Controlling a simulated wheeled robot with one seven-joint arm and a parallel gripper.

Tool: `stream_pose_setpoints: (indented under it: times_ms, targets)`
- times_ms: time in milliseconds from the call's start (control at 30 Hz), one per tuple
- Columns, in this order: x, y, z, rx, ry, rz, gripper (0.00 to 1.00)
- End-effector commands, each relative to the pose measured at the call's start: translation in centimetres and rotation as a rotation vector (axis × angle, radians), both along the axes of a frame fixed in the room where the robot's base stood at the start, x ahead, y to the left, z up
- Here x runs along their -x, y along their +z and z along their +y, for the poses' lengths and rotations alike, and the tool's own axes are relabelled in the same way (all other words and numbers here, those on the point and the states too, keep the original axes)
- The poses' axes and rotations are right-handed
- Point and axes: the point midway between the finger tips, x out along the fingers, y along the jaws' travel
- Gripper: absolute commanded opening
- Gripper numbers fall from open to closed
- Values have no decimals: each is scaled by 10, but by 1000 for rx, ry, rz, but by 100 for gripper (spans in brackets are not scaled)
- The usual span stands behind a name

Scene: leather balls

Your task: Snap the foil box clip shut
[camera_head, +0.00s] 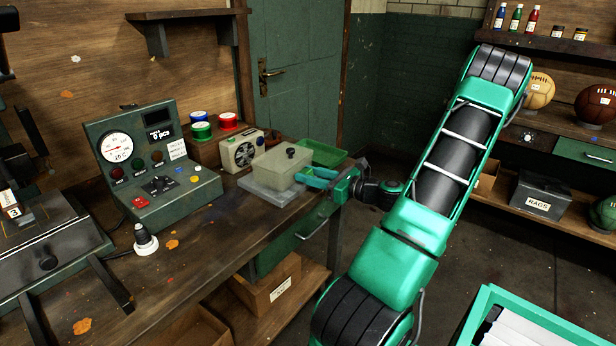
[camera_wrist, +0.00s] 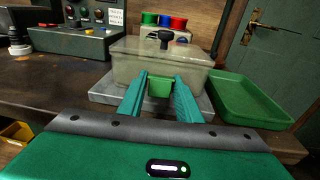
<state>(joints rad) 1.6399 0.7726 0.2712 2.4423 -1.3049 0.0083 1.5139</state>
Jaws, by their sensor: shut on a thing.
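The foil box (camera_head: 277,170) is a pale, see-through box on the bench, with a dark knob on its lid; it also shows in the wrist view (camera_wrist: 145,66). Its green clip (camera_wrist: 160,87) is on the front wall, below the lid edge. My gripper (camera_wrist: 160,84) has its two teal fingers on either side of the clip, shut on it. In the head view my gripper (camera_head: 312,178) reaches the box from the right and hides the clip. I cannot tell whether the clip is latched.
The box stands on a grey slab (camera_head: 262,194). A green tray (camera_head: 325,153) lies to its right. A radio-like cream box (camera_head: 240,151) and coloured tins (camera_head: 201,130) are behind it. A control panel (camera_head: 150,160) stands to the left. The bench front is mostly clear.

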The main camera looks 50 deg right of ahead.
Motion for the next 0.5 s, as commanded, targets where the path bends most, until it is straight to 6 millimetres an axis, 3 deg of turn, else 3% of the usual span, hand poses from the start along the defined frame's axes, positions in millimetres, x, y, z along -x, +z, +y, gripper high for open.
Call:
stream_pose_setpoints:
  times_ms: [500]
  targets:
    - [1, 1, -1, 6, -6, 44, 9]
